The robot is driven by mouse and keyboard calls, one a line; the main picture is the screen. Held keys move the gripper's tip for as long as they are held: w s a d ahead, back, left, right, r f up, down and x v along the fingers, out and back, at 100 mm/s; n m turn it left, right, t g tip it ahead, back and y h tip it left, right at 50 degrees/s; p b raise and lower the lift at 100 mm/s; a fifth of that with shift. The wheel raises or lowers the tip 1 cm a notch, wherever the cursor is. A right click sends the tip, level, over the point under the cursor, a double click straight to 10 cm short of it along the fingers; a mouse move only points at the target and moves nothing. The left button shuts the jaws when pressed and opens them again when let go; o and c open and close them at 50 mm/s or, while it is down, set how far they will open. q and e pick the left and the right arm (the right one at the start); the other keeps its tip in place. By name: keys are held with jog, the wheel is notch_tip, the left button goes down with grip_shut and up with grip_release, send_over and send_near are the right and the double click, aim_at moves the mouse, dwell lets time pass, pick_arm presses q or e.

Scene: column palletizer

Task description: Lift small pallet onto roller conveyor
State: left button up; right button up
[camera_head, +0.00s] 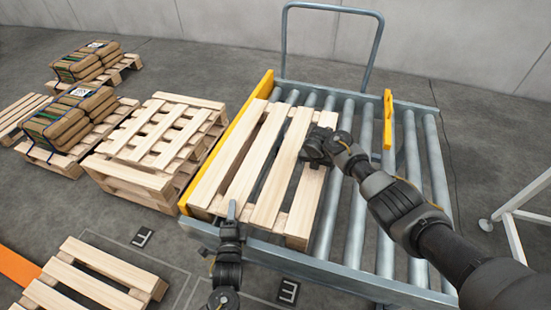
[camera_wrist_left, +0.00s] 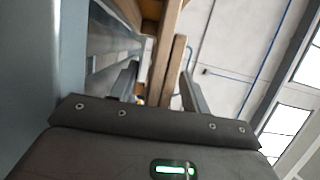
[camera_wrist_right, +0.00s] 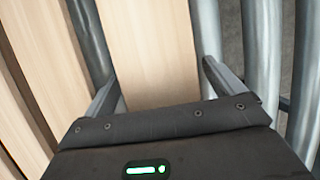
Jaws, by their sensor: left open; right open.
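A small wooden pallet (camera_head: 268,172) lies on the left part of the roller conveyor (camera_head: 350,225), alongside the yellow guide rail (camera_head: 235,130). Its near end reaches the conveyor's front edge. My left gripper (camera_head: 231,210) is open at that near end; in the left wrist view pale and brown wooden boards (camera_wrist_left: 168,60) show between its fingers (camera_wrist_left: 158,88). My right gripper (camera_head: 312,150) is open at the pallet's right edge; in the right wrist view a wooden slat (camera_wrist_right: 155,50) runs between its fingers (camera_wrist_right: 160,88). I cannot tell whether the fingers touch the wood.
Stacked pallets (camera_head: 160,140) stand left of the conveyor. Sack-loaded pallets (camera_head: 68,125) are farther left, and another pallet (camera_head: 95,280) lies at front left. A yellow stop (camera_head: 388,120) and a grey handle frame (camera_head: 285,40) rise from the conveyor. The right-hand rollers are bare.

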pick_arm(q)
jog(key=shift+w, duration=0.55)
pick_arm(e)
jog(key=shift+w+d+f, duration=0.1)
jog(key=shift+w+f, duration=0.05)
jog(key=shift+f, duration=0.35)
jog(key=shift+c, duration=0.2)
pick_arm(q)
jog(key=c, duration=1)
pick_arm(e)
jog(key=c, duration=0.9)
pick_arm(q)
grip_shut()
pick_arm(e)
grip_shut()
pick_arm(q)
jog(key=shift+r, duration=0.3)
pick_arm(e)
jog(key=shift+w+r, duration=0.15)
jog(key=shift+r, duration=0.1)
